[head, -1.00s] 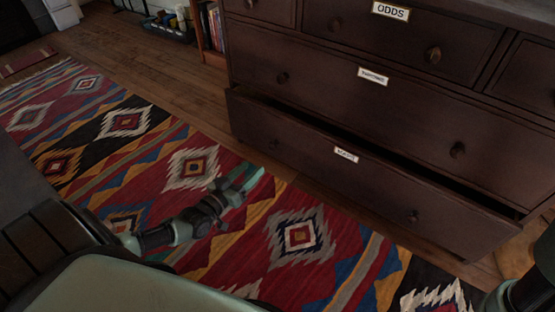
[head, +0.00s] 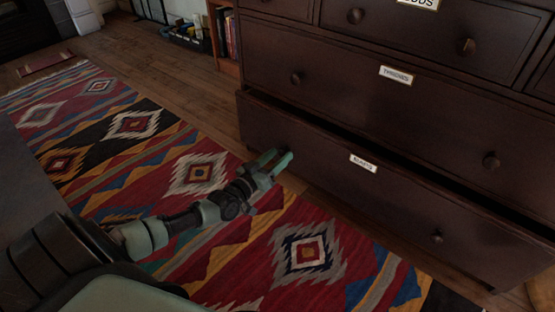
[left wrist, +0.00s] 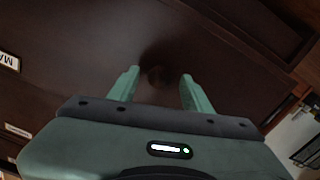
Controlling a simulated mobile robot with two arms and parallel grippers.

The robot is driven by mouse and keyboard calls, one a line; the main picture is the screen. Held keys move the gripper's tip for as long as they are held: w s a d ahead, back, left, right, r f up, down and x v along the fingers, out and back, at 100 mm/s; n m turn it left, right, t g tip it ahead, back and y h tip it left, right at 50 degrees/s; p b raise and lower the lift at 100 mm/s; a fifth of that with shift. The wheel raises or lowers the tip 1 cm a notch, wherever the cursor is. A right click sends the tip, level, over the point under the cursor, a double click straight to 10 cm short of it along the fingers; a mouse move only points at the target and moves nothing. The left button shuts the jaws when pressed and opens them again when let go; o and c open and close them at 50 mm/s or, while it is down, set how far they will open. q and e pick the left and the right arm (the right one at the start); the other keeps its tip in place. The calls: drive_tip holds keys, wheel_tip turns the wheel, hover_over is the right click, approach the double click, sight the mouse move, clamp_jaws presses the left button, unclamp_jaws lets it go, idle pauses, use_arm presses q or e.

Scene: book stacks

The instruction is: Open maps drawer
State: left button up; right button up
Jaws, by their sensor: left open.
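The maps drawer (head: 330,178) is the bottom drawer of a dark wooden chest. It stands partly out, with a dark gap along its top edge. Its small white label (head: 363,163) is hard to read in the head view; part of a label with "MA" (left wrist: 8,61) shows in the left wrist view. Its right knob (head: 436,237) is clear. My left gripper (head: 280,158) is open at the drawer's left end. In the left wrist view a round dark knob (left wrist: 156,77) shows between its spread fingers, not clamped. The head view hides this knob behind the gripper. My right gripper is out of view.
A closed drawer (head: 390,110) with its own label and knobs is above, and the "ODDS" drawer (head: 430,40) is higher. A patterned rug (head: 200,175) covers the floor before the chest. A bookshelf (head: 226,45) stands beside the chest's left side.

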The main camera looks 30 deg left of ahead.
use_arm(q)
clamp_jaws()
idle(1.4)
